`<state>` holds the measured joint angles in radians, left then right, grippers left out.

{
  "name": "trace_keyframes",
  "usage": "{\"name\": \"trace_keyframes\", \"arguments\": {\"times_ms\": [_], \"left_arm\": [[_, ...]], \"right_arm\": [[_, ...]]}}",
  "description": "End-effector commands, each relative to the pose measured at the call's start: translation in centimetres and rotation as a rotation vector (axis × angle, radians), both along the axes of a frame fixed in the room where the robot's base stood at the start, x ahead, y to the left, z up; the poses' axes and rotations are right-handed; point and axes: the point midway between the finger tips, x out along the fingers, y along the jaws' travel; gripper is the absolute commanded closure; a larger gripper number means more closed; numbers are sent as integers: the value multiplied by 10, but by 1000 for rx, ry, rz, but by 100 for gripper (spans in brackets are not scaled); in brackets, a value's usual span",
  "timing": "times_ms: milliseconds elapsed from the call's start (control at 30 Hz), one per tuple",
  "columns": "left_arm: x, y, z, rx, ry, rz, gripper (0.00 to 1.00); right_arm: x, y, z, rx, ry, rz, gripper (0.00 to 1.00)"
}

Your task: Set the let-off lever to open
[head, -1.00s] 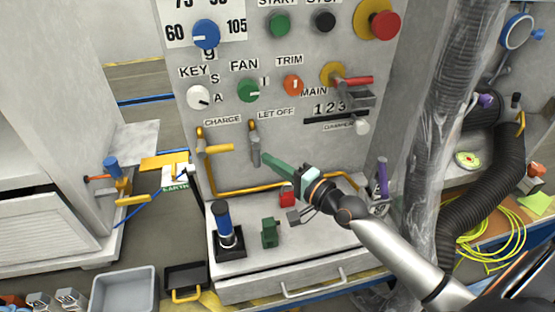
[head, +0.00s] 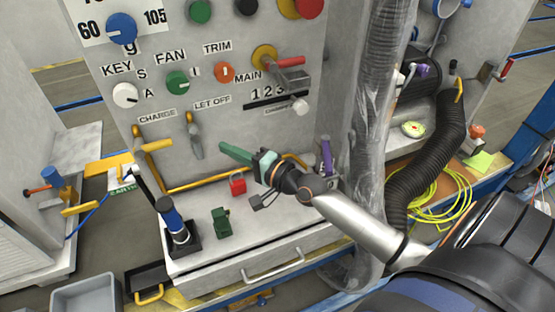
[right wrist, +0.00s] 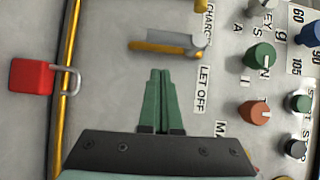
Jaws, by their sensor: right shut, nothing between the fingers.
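The let-off lever (head: 195,143) is on the grey panel, above the yellow rail. In the right wrist view the closed fingers (right wrist: 160,74) show a gap to the lever. My left gripper is not in view.
The yellow charge lever (head: 152,146) is left of the let-off lever. A red padlock (head: 238,183) hangs on the yellow rail (head: 205,180) below. A blue-handled tool (head: 172,216) and a green block (head: 221,222) stand on the shelf. A wrapped column (head: 375,120) rises at right.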

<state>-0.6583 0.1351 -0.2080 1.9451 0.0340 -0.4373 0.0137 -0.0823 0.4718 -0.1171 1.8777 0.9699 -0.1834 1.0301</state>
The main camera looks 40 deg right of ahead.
Motion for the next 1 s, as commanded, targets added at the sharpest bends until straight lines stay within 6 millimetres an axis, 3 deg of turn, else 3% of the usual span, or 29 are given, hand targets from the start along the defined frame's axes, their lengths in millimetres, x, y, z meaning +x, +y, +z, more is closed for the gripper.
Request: {"name": "trace_keyframes", "arguments": {"times_ms": [500, 700, 1000], "left_arm": [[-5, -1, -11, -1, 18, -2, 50], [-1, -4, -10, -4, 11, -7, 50], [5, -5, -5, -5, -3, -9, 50]], "right_arm": [[-74, -26, -2, -2, 3, 0, 100], [-89, -33, -1, -2, -1, -3, 100], [-94, -34, 0, -1, -1, -3, 100]]}}
